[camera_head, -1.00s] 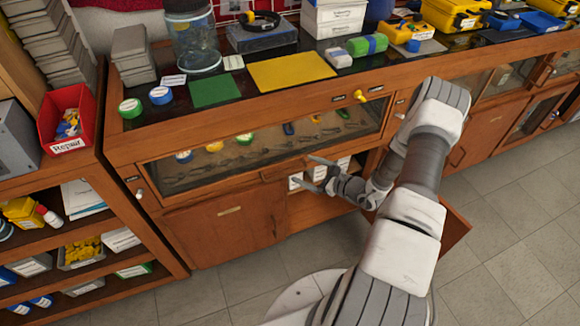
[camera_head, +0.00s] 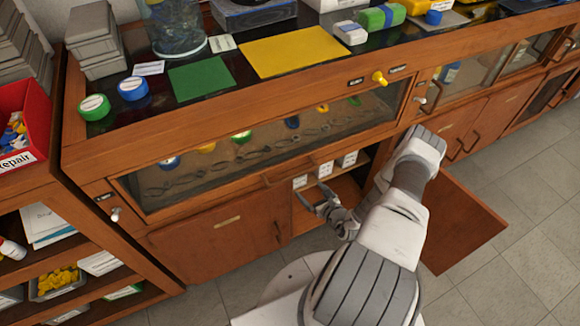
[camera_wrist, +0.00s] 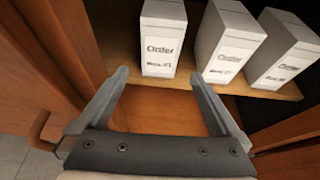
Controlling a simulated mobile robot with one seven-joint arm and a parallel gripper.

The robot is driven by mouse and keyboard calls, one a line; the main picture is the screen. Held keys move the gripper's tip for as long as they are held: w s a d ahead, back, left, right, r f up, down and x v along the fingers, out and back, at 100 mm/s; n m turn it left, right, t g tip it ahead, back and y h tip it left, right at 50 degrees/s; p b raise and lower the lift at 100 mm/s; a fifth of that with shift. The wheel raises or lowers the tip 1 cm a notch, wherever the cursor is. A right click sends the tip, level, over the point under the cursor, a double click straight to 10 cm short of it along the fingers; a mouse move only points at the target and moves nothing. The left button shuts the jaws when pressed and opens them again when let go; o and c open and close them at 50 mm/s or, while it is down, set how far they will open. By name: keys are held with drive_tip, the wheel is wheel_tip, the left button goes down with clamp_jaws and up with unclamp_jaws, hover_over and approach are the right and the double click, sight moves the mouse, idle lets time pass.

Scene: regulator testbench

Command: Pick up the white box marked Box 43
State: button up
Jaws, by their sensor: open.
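Three white boxes stand side by side in the wrist view: a left box (camera_wrist: 163,40), a middle box (camera_wrist: 228,42) and a right box (camera_wrist: 283,48). Each has an "Order" label with a small second line; the numbers are too blurred to tell which is Box 43. They stand upright on a wooden shelf (camera_wrist: 178,84) in an open cupboard. In the head view the boxes (camera_head: 324,171) show small behind my gripper (camera_head: 317,195). My gripper (camera_wrist: 160,77) is open and empty, its fingers pointing at the shelf, with the left box ahead between the fingertips.
An open cupboard door (camera_head: 460,220) stands out to the right of my arm. A closed door (camera_head: 215,235) is left of the opening. A glass-fronted drawer (camera_head: 260,150) with tools is above. A wooden side panel (camera_wrist: 50,60) is close on the left in the wrist view.

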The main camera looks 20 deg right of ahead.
drive_tip(key=w, duration=0.3)
drive_tip(key=w+b, duration=0.1)
drive_tip(key=w, duration=0.2)
drive_tip(key=w+b, duration=0.1)
drive_tip(key=w, duration=0.2)
drive_tip(key=shift+a, duration=0.35)
drive_tip(key=x, duration=0.1)
drive_tip(key=b+x, duration=0.1)
drive_tip(key=x, duration=0.1)
drive_tip(key=b+x, duration=0.1)
drive_tip(key=x, duration=0.1)
drive_tip(key=shift+w+r, duration=0.15)
drive_tip(key=shift+r, duration=0.25)
drive_tip(key=shift+c, duration=0.2)
drive_tip(key=shift+r, duration=0.1)
drive_tip(key=c, duration=1.5)
drive_tip(key=shift+r, duration=0.1)
